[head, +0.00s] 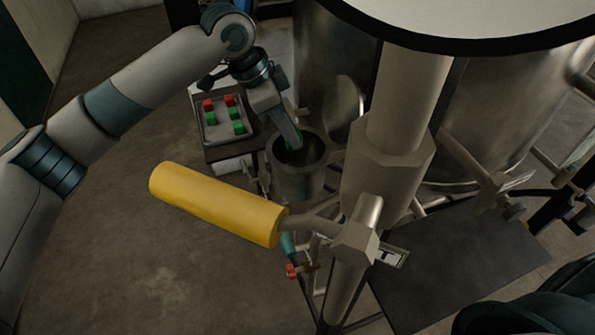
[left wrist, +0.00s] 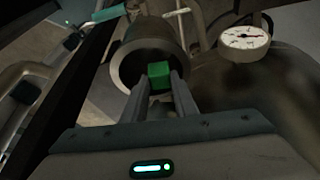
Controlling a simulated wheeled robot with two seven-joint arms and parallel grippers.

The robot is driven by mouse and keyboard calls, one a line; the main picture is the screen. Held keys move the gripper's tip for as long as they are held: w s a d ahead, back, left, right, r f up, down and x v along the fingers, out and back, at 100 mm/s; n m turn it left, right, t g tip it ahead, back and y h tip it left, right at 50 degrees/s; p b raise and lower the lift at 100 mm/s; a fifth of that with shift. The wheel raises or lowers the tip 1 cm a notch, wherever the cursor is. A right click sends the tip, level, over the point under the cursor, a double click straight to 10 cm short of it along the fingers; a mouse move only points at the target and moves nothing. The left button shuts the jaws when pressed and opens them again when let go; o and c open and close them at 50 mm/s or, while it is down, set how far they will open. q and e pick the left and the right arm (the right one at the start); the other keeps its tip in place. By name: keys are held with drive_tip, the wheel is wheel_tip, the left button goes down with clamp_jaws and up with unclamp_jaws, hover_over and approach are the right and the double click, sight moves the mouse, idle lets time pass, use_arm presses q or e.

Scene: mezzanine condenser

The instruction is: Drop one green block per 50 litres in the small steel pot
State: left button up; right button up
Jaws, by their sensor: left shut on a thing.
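My left gripper (head: 289,140) is at the mouth of the small steel pot (head: 297,180), pointing down into it. In the left wrist view the gripper (left wrist: 160,82) is shut on a green block (left wrist: 158,71), held between its fingertips over the opening of the pot (left wrist: 119,70). The pot's bottom is dark, and I cannot tell what lies in it. My right gripper is not in view.
A thick yellow-handled lever (head: 215,203) crosses in front of the pot. A large steel vessel (head: 480,110) stands behind and to the right. A red-handled valve (head: 292,271) is below the pot. A round gauge (left wrist: 244,38) shows in the left wrist view; its numbers are unreadable. Floor at left is clear.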

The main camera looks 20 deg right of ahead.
use_arm(q)
drive_tip(key=o, duration=1.1)
drive_tip(key=b+v, duration=0.4)
drive_tip(key=v, duration=1.3)
drive_tip(key=shift+r, duration=0.25)
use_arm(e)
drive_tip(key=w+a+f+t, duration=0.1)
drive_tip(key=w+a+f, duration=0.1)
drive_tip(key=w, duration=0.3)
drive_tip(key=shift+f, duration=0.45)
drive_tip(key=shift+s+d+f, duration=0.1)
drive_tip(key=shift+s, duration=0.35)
use_arm(q)
drive_tip(key=shift+f, duration=0.1)
